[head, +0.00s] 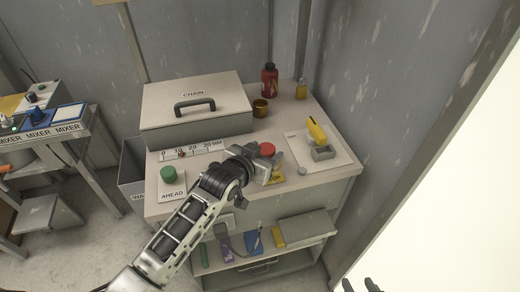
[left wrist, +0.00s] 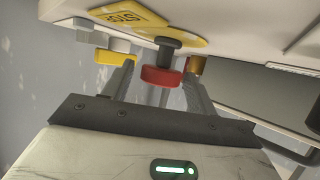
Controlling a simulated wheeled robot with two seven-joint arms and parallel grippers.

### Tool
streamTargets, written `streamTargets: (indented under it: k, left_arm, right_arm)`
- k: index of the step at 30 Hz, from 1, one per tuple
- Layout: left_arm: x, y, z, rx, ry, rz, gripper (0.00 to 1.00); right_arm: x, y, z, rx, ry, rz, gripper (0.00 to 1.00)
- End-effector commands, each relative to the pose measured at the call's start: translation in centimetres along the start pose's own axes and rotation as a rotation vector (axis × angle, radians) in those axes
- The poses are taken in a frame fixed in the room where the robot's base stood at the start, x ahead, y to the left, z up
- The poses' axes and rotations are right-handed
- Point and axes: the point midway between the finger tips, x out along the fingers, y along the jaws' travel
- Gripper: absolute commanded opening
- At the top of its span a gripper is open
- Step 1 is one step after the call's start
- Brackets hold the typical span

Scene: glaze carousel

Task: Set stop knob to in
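The stop knob (head: 267,149) is a red mushroom head on the front part of the cabinet top. In the left wrist view the red knob (left wrist: 162,77) sits on a dark stem standing out from a round yellow plate, beside a yellow STOP label (left wrist: 128,16). My left gripper (head: 264,163) is at the knob and partly covers its base in the head view. In the left wrist view its two fingers stand apart on either side of the knob, with visible gaps. My right gripper (head: 361,286) shows only dark, separated fingertips at the bottom edge, away from the cabinet.
A green button (head: 168,173) on an AHEAD plate is left of my arm. A yellow-handled switch (head: 316,131) is to the right. The grey CHAIN box (head: 195,117), a red bottle (head: 269,80) and a brown jar (head: 260,108) stand behind. A lower shelf holds several small items.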

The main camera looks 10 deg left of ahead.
Motion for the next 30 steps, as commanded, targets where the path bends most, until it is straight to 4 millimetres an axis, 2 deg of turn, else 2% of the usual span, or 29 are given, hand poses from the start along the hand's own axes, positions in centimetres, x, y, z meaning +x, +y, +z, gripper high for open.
streamTargets:
  k: [9,14,17,24,30]
  left_arm:
    - [-0.2,-0.2,-0.2,-0.002,0.005,-0.003,0.64]
    - [-1.6,-0.2,-0.1,-0.001,0.004,-0.003,0.64]
    - [-3.6,-0.2,-0.1,-0.001,0.005,-0.003,0.64]
    - [-9.5,-0.1,0.0,0.0,0.003,-0.002,0.64]
    - [-13.6,-0.1,0.0,-0.001,0.003,-0.001,0.64]
  right_arm:
    - [0.0,0.0,0.2,-0.001,-0.004,0.0,0.36]
    - [-0.1,0.0,0.2,-0.001,-0.004,0.0,0.36]
    - [-0.1,0.0,0.1,-0.001,-0.004,0.001,0.36]
    - [-0.2,0.1,0.2,-0.002,-0.006,0.002,0.36]
    - [-0.1,0.1,0.3,-0.002,-0.008,0.003,0.36]
